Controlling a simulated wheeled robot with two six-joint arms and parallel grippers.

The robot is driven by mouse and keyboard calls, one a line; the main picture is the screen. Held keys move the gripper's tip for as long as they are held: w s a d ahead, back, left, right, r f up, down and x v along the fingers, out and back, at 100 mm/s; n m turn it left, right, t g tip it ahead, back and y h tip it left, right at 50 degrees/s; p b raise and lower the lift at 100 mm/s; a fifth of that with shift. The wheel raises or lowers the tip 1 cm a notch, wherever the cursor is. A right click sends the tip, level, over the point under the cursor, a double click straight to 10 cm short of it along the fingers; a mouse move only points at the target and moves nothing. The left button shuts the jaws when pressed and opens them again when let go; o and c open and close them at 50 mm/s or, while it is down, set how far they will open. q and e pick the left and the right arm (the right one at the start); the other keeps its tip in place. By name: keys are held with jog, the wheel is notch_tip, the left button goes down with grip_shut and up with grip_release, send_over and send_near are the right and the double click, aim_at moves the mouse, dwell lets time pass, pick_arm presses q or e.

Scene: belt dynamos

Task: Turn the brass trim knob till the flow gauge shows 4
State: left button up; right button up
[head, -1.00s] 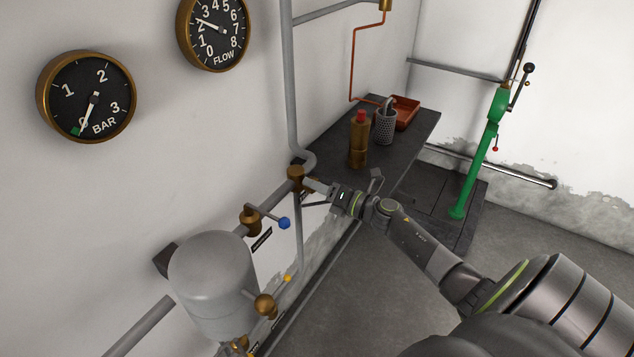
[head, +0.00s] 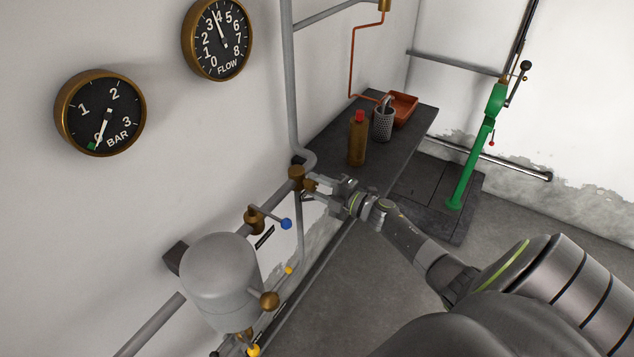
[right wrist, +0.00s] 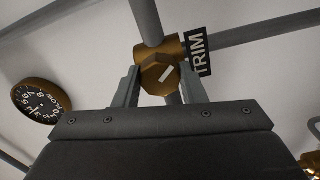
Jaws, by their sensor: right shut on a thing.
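The brass trim knob (right wrist: 160,74) shows in the right wrist view, an octagonal knob with a pale slanted mark, beside a black TRIM label (right wrist: 198,52). My right gripper (right wrist: 160,80) is shut on it, one finger on each side. In the head view the right gripper (head: 313,187) reaches the brass fitting on the pipe (head: 297,176), and its fingers partly hide the knob. The flow gauge (head: 218,40) is a black dial with a brass rim. Its needle points just short of 4, between 3 and 4. My left gripper is not in view.
The bar gauge (head: 100,112) reads near 0. A dark bench (head: 345,150) holds a brass bottle (head: 357,140), a perforated cup (head: 382,124) and a red tray (head: 403,108).

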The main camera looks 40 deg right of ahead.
jog(key=shift+m+p, duration=0.35)
jog(key=shift+m, duration=0.45)
jog(key=shift+f, duration=0.1)
jog(key=o, duration=1)
jog(key=b+v, duration=0.4)
jog(key=v, duration=1.3)
jog(key=shift+s, duration=0.2)
jog(key=shift+d, duration=0.15)
